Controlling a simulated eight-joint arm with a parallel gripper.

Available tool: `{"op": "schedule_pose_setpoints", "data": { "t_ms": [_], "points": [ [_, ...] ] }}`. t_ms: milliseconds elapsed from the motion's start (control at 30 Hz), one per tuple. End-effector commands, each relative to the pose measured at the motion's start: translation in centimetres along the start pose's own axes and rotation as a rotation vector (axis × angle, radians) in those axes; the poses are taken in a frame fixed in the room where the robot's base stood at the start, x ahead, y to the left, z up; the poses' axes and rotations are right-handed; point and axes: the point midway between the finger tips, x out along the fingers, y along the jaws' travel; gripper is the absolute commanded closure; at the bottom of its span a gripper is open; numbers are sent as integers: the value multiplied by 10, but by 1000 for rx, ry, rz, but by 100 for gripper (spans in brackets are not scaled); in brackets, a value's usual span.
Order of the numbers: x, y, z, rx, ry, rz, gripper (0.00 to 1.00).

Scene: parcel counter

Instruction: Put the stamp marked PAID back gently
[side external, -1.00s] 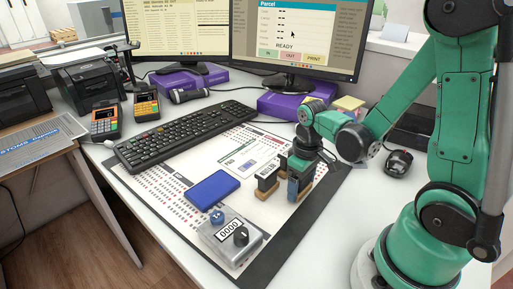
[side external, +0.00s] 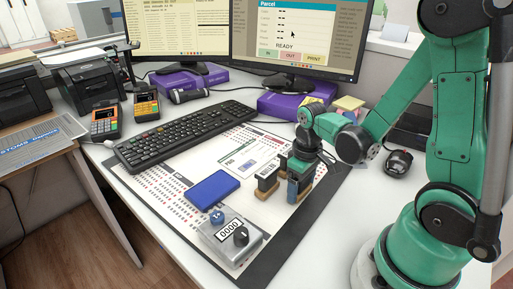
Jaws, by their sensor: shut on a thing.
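My gripper (side external: 301,168) is low over the desk mat, at the group of small stamps right of the document. It is shut on a stamp, which is mostly hidden by the fingers and the stamps in front. A dark stamp with a pale label and wooden base (side external: 266,182) stands upright just left of my gripper. Another stamp with a blue-grey body (side external: 293,188) stands in front of it, very close to the fingers. The lettering on the stamps is too small to read, so I cannot tell which is marked PAID.
A white document (side external: 246,154) with a small dark mark lies behind.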

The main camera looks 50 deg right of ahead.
Motion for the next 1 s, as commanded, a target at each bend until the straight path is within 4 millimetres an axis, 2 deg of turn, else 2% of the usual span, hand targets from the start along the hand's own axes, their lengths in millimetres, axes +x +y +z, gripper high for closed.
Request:
{"op": "schedule_pose_setpoints", "data": {
  "t_ms": [367, 400, 467, 767, 1000],
  "points": [
    [2, 0, 0, 0, 0, 0, 100],
    [2, 0, 0, 0, 0, 0, 19],
    [2, 0, 0, 0, 0, 0, 2],
    [0, 0, 0, 0, 0, 0, 0],
    [-19, 0, 0, 0, 0, 0, 0]
  ]
}}
